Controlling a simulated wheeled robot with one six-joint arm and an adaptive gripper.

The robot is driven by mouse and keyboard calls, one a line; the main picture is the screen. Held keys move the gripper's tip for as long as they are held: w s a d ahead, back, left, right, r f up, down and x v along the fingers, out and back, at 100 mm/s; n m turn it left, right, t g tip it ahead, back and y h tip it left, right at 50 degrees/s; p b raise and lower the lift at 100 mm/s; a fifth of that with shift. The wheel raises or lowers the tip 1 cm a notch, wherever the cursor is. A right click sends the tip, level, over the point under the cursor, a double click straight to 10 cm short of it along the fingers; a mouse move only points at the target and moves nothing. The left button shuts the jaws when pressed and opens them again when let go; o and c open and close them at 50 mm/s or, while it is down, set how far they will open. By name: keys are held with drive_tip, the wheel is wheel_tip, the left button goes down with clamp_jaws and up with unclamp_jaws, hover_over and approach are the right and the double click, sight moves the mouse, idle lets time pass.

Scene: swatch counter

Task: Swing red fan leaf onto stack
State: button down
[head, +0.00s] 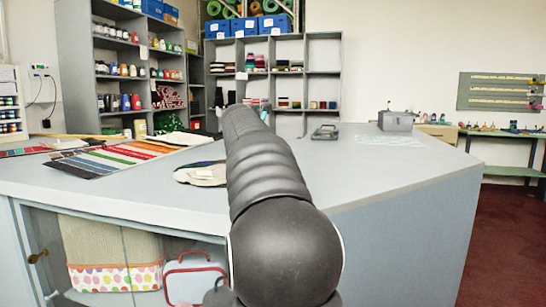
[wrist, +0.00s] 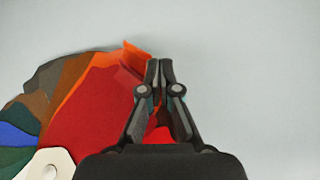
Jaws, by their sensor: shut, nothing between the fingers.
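The red fan leaf (wrist: 95,108) lies in the lower left of the wrist view, in a fan of coloured leaves. Orange (wrist: 128,58) and brown (wrist: 68,78) leaves show beside it, with blue and green ones (wrist: 20,125) further left. A cream round end piece (wrist: 48,165) is at the bottom left. My gripper (wrist: 159,64) is shut and empty, over or beside the right edge of the red and orange leaves; I cannot tell if it touches them. In the head view my arm hides most of the fan, and only a pale part (head: 203,174) shows.
A striped colour chart (head: 115,155) lies on the left. A dark clip-like object (head: 325,132) and a grey box (head: 396,120) stand at the back. Shelves rise behind.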

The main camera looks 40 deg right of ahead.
drive_tip(key=shift+w, duration=0.15)
idle(0.5)
drive_tip(key=shift+w+a, duration=0.3)
drive_tip(key=shift+a, duration=0.4)
drive_tip(key=shift+s, duration=0.45)
drive_tip(key=s, duration=0.2)
drive_tip(key=shift+s, duration=0.4)
drive_tip(key=s+r, duration=0.1)
drive_tip(key=s, duration=0.2)
drive_tip(key=s+a+r, duration=0.1)
drive_tip(key=s+r, duration=0.1)
drive_tip(key=s, duration=0.1)
drive_tip(key=s+r, duration=0.2)
drive_tip(key=shift+s+a, duration=0.35)
drive_tip(key=shift+s, duration=0.05)
